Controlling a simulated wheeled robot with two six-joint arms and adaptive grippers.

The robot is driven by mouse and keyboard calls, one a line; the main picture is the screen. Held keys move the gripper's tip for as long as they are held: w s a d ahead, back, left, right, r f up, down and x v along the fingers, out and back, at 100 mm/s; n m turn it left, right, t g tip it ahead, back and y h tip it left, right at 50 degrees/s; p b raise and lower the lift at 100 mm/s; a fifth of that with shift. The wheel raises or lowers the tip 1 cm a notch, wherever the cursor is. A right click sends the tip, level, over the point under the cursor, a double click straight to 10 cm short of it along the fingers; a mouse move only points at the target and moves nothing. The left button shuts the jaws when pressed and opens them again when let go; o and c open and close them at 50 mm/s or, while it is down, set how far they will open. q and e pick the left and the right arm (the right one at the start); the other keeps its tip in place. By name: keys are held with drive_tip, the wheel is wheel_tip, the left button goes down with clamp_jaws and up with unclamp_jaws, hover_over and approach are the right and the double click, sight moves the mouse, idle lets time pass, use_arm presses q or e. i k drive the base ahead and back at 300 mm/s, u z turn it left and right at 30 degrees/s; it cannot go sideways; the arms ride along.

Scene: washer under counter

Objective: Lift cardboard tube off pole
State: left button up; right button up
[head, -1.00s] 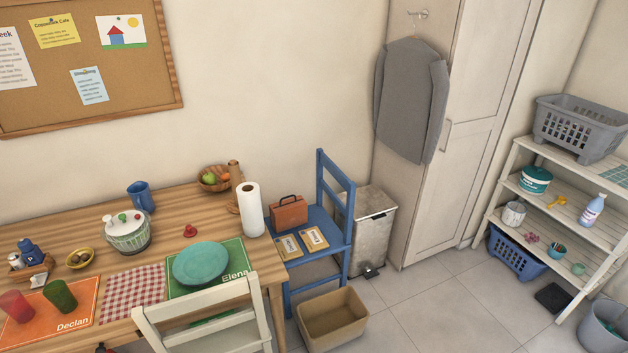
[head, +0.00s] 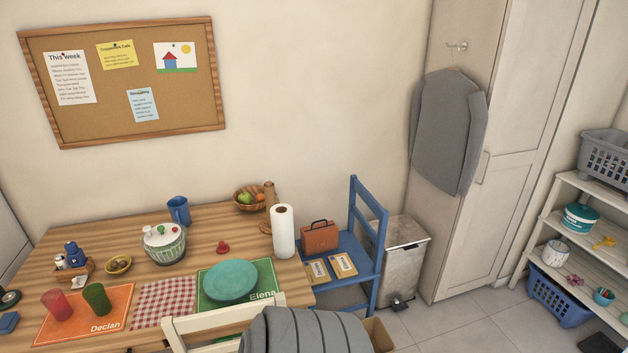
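A narrow brown upright cylinder (head: 269,194), which looks like the cardboard tube, stands at the back right of the wooden table. The white roll stands upright just in front and to the right of the brown cylinder. Neither of my grippers is in view.
A fruit bowl (head: 247,201) stands left of the brown cylinder. A blue chair (head: 367,250) with a brown case (head: 320,236) is to the right. A white chair (head: 214,334) stands in front. A grey ribbed shape (head: 305,332), unclear what, fills the bottom middle.

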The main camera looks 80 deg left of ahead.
sight(270, 194)
drive_tip(key=u, duration=0.05)
drive_tip(key=k, duration=1.45)
drive_tip(key=u, duration=1.4)
